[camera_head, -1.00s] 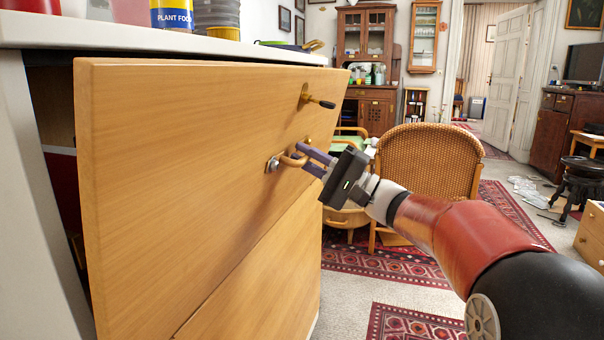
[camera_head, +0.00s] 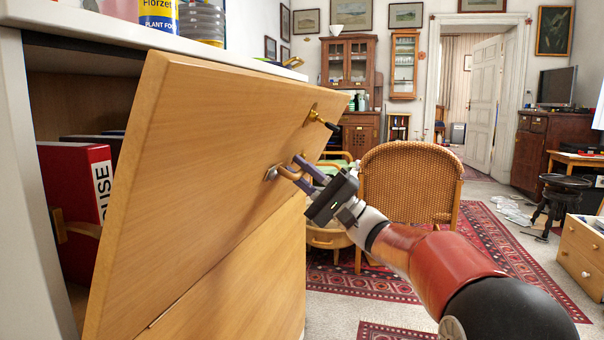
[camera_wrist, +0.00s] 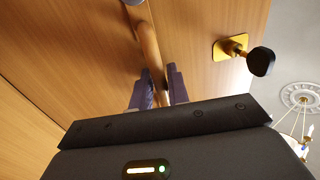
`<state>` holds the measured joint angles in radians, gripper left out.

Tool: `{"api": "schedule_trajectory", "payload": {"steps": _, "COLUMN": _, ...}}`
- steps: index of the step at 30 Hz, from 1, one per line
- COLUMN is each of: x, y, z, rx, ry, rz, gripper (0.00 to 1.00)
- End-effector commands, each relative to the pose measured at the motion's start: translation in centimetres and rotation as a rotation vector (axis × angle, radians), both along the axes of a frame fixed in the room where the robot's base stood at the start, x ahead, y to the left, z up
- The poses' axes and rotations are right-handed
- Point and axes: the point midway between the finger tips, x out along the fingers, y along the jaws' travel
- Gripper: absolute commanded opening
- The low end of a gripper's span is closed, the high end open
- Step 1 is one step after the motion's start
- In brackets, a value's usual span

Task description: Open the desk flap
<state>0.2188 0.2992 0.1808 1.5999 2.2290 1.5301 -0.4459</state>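The desk flap (camera_head: 200,170) is a light wooden panel on the front of a white cabinet. It is tilted outward at its top, with a wide gap behind it. A curved wooden handle (camera_head: 290,174) is fixed on its face. My gripper (camera_head: 305,175) is at the handle, with its purple fingers around it. In the wrist view the handle (camera_wrist: 150,62) runs down between the two fingers (camera_wrist: 160,88), which look closed on it. A brass key plate with a dark-tipped key (camera_head: 318,118) sits above the handle; it also shows in the wrist view (camera_wrist: 240,50).
Inside the cabinet stands a red binder (camera_head: 75,205). Bottles and stacked containers (camera_head: 200,20) stand on the white top. A wicker chair (camera_head: 410,185) is close behind my arm. Patterned rugs (camera_head: 490,240) cover the floor at the right.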

Motion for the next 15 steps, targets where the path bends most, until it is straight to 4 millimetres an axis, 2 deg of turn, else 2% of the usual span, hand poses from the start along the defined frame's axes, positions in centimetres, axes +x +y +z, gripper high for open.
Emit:
{"api": "schedule_trajectory", "payload": {"steps": 8, "x": -0.2, "y": -0.8, "z": -0.6, "rx": -0.001, "ry": 0.001, "rz": -0.003, "gripper": 0.17}}
{"api": "schedule_trajectory", "payload": {"steps": 15, "x": -1.3, "y": -3.9, "z": -3.2, "rx": 0.000, "ry": 0.003, "rz": -0.003, "gripper": 0.17}}
